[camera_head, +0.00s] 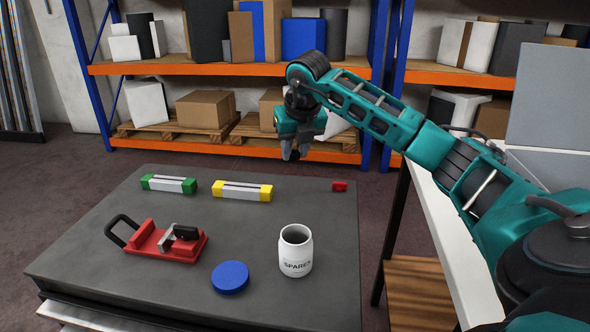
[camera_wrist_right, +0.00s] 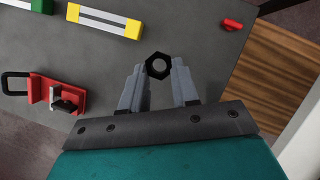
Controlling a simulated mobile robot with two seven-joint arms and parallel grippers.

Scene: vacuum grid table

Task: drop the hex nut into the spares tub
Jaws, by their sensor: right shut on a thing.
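The spares tub (camera_head: 296,257) is a white open jar with a SPARES label, upright near the front right of the dark table. My right gripper (camera_head: 291,154) is up in the air beyond the tub, toward the table's back edge, and points down. In the right wrist view, its fingertips (camera_wrist_right: 159,72) are shut on the hex nut (camera_wrist_right: 148,68), a black six-sided ring with a round hole. The nut is hard to make out in the head view. The tub does not show in the wrist view. My left gripper is not in view.
A blue round lid (camera_head: 230,278) lies left of the tub. A red clamp (camera_head: 150,243) sits at the left. Green-ended (camera_head: 168,184) and yellow-ended (camera_head: 243,191) blocks and a small red piece (camera_head: 339,187) lie toward the back. The dark table (camera_head: 318,210) is bare between them.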

